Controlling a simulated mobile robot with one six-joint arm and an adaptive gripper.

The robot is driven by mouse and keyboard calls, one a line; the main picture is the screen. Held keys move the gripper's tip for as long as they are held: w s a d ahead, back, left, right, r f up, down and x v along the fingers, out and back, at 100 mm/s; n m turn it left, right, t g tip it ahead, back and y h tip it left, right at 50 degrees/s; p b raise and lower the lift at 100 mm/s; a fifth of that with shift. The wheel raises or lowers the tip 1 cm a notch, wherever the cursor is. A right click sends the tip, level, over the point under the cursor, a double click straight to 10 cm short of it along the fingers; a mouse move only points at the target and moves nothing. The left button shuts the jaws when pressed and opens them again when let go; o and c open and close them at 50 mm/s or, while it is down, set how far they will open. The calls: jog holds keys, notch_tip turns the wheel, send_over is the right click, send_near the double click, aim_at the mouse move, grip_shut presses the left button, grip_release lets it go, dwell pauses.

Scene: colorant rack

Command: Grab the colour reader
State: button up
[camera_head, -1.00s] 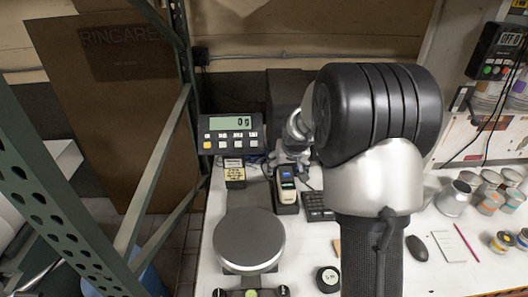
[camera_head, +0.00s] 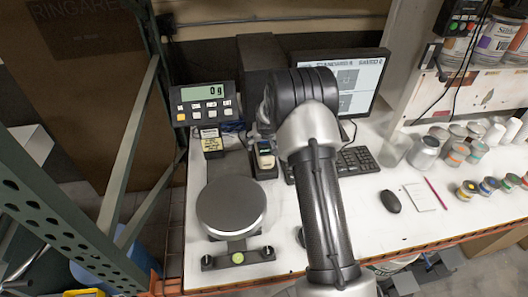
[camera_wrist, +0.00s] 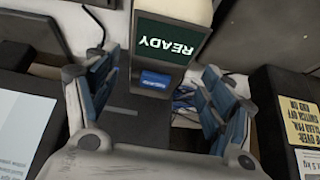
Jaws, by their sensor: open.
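The colour reader (camera_head: 264,155) is a small handheld device with a pale body and a lit screen. It stands in a dark dock behind the scale, left of my arm. In the wrist view the colour reader (camera_wrist: 168,38) shows a green "READY" screen and a blue label. My gripper (camera_wrist: 160,97) is open, with one blue-padded finger on each side of the reader's line. I see no contact between the fingers and the reader. In the head view my arm hides most of the gripper.
A scale with a round grey pan (camera_head: 231,207) and a display (camera_head: 205,103) stands left of the reader. A monitor (camera_head: 355,82) and keyboard (camera_head: 358,160) are behind and right of my arm. A mouse (camera_head: 390,201) and several paint cans (camera_head: 424,152) lie further right.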

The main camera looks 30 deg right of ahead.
jog(key=x, duration=0.5)
jog(key=shift+s+d+f, duration=0.15)
jog(key=shift+s, duration=0.05)
jog(key=shift+c, duration=0.2)
jog(key=c, duration=1.6)
jog(key=shift+c, duration=0.2)
